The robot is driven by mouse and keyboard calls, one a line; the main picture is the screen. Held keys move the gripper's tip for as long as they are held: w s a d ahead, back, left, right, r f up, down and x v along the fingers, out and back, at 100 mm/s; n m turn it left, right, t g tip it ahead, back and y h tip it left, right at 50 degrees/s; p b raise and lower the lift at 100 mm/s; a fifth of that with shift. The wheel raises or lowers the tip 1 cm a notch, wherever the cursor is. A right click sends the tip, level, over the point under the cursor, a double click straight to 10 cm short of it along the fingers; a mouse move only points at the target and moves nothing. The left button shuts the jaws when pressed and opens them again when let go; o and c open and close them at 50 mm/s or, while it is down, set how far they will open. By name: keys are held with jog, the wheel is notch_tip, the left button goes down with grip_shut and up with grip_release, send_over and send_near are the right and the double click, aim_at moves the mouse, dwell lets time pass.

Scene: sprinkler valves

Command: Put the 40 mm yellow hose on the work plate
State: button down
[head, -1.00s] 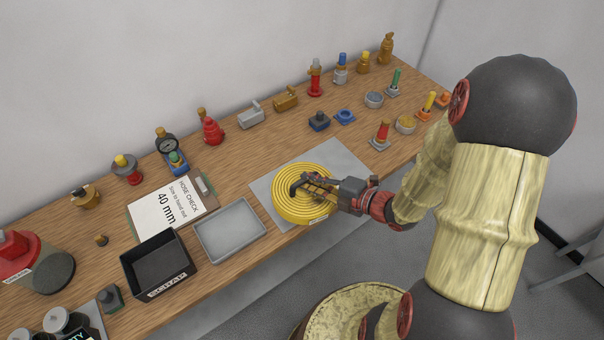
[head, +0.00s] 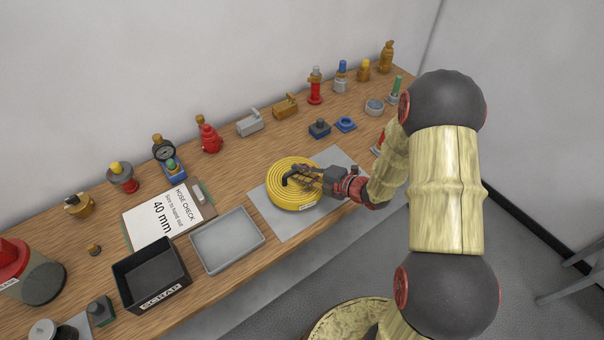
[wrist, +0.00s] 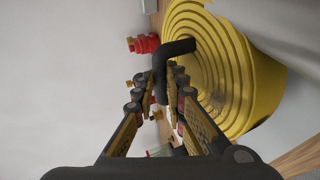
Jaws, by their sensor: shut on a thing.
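The yellow hose (head: 281,192) is a flat coil with a white label on its side and a dark bent handle on top. It is over the left and back part of the grey work plate (head: 282,228). I cannot tell whether it touches the plate. My gripper (head: 300,176) reaches in from the right and is shut on the hose's handle. In the wrist view the coil (wrist: 235,75) fills the upper right, and the dark handle (wrist: 178,47) runs between my fingertips (wrist: 160,88). The hose's underside is hidden.
Left of the plate are a grey tray (head: 259,228), a black scrap bin (head: 179,259) and a hose check card (head: 140,222) reading 40 mm. Several fittings, including a red one (head: 209,139), line the back of the wooden bench. The plate's front corner is bare.

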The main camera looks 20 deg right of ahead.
jog(key=shift+w+f, duration=0.15)
jog(key=shift+w, duration=0.2)
jog(key=f, duration=0.1)
jog(key=f+b, duration=0.1)
jog(key=f, duration=0.1)
jog(key=shift+w+f, duration=0.2)
jog(key=shift+f, duration=0.05)
jog(key=c, duration=1.8)
grip_release()
jog(key=shift+s+f, duration=0.1)
jog(key=shift+d, duration=0.1)
